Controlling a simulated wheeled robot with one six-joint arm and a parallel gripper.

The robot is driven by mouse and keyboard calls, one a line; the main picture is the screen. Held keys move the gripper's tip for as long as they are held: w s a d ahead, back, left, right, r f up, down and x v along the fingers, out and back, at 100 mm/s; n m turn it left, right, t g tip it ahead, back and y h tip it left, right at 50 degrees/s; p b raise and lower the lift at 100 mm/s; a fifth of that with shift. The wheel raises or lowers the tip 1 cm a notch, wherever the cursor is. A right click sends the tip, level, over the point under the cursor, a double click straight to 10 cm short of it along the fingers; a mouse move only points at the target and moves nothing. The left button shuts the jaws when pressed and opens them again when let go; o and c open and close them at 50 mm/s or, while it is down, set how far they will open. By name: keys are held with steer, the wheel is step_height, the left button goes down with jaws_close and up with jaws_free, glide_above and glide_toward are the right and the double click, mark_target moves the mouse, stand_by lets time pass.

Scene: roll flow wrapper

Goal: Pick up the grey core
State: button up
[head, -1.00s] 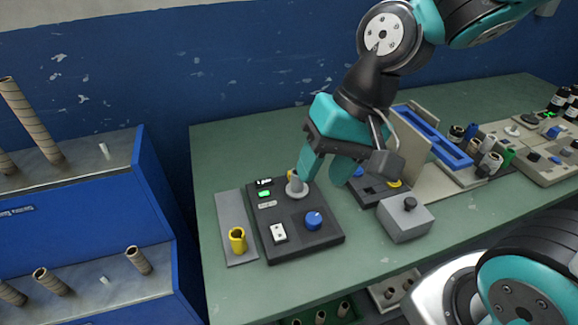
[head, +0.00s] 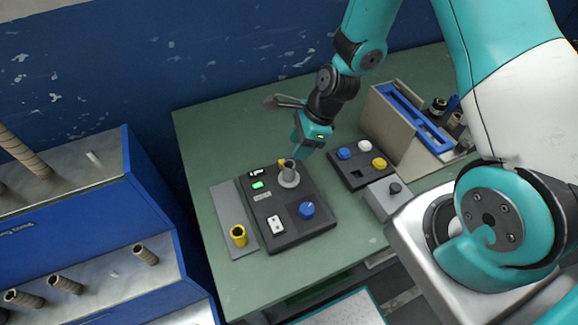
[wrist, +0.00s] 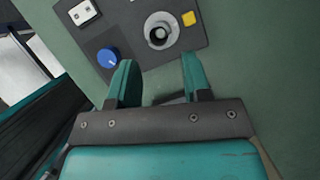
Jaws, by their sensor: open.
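The grey core (head: 288,167) stands upright on a round grey flange on the black control panel (head: 312,236). In the wrist view the core (wrist: 158,33) shows its open round top, ahead of the fingertips and between their lines. My gripper (head: 304,150) is just behind and to the right of the core in the head view. In the wrist view my gripper (wrist: 157,66) has its two teal fingers spread apart with nothing between them. The fingers appear apart from the core.
The panel carries a blue knob (head: 307,210), a white switch (head: 276,225) and a yellow part (wrist: 189,18) beside the core. A button box (head: 362,167) and grey box (head: 386,197) lie right.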

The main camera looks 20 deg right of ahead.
mark_target(287, 167)
steer(key=p+x, duration=0.1)
steer(key=x, duration=0.3)
steer(key=shift+a+f, duration=0.15)
steer(key=shift+f, duration=0.2)
steer(key=shift+p+x, duration=1.15)
steer(key=shift+x, duration=1.6)
steer(key=shift+s+d, duration=0.2)
steer(key=shift+d, duration=0.05)
steer(key=shift+c, duration=0.3)
steer(key=c, duration=0.5)
steer(key=shift+r, duration=0.15)
steer(key=shift+c, duration=0.2)
